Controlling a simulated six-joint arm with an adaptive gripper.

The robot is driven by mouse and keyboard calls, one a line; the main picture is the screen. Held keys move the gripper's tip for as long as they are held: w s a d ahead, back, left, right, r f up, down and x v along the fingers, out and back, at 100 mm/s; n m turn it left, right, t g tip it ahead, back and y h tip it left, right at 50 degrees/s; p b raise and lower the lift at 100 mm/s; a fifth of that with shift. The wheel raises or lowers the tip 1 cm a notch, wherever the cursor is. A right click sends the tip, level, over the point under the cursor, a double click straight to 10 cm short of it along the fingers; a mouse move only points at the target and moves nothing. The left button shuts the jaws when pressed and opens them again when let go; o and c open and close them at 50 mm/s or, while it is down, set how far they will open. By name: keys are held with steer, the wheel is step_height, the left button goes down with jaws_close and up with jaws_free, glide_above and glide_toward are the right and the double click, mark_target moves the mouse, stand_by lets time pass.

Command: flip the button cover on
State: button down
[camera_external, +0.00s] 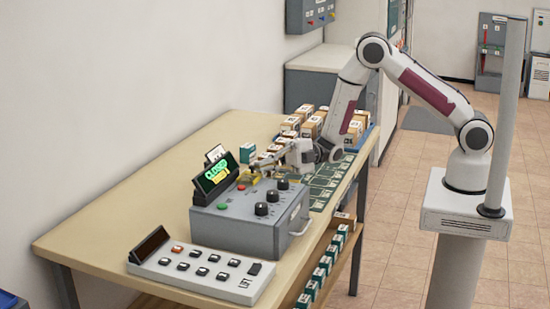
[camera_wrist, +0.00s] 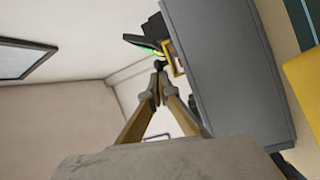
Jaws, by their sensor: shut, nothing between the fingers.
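The grey control box (camera_external: 240,233) stands on the table, with black knobs, a green button (camera_external: 222,206) and a red button on its top. Its lit display (camera_external: 215,176) reads "CLOSED" in green. A yellow button cover (camera_external: 246,179) sits beside the display, partly hidden by my gripper (camera_external: 258,164). In the wrist view, my gripper's fingers (camera_wrist: 160,66) meet at the tips, shut and empty, close beside the yellow cover frame (camera_wrist: 176,60). A reddish part shows inside that frame. I cannot tell whether the fingertips touch the cover, or its exact angle.
A keypad panel (camera_external: 203,273) with a dark screen stands at the table's near end. Several small boxes (camera_external: 307,124) stand behind my gripper, and a green mat (camera_external: 326,181) lies to the right. The table's left side (camera_external: 120,211) is clear.

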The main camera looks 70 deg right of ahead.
steer(key=shift+v, duration=5)
steer(key=shift+w, duration=0.15)
